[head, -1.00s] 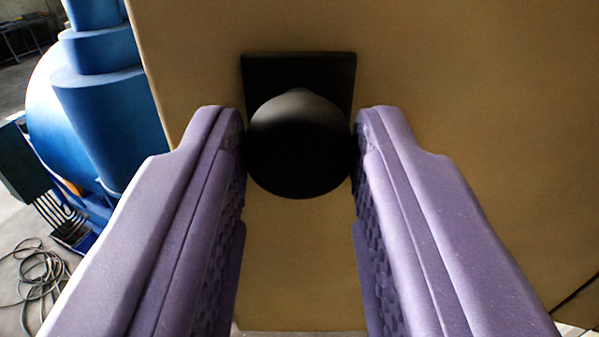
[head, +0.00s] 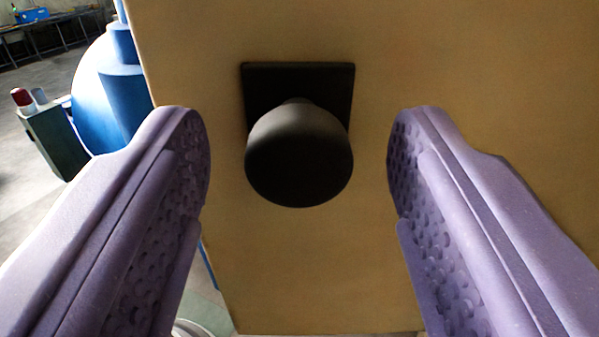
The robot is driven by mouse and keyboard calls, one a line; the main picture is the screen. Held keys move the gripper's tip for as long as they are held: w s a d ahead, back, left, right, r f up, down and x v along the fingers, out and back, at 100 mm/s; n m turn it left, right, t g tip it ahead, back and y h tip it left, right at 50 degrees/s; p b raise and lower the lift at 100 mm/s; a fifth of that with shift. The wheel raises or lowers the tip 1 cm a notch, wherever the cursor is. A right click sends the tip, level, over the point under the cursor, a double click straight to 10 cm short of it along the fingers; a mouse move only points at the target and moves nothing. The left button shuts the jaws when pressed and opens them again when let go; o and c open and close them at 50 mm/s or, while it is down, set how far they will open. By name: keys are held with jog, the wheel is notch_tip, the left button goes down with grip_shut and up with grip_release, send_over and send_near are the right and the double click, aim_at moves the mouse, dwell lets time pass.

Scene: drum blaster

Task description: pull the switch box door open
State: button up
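The tan switch box door (head: 480,60) fills the middle and right of the head view. Its left edge and bottom edge show. A round black knob (head: 299,155) stands out from a square black plate (head: 298,80) on the door. My gripper (head: 299,150) has its two purple fingers spread wide, one on each side of the knob. Clear gaps show between each finger and the knob, so nothing is held. What lies behind the door is hidden.
Blue rounded machinery (head: 95,95) stands behind the door's left edge. A dark green box (head: 52,138) with a red-topped item is left of it. A workbench (head: 50,30) is far back. Grey floor (head: 30,220) lies open at left.

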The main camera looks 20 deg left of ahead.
jog(key=p+v, duration=0.1)
jog(key=v, duration=0.7)
jog(key=shift+w, duration=0.1)
dwell(0.4)
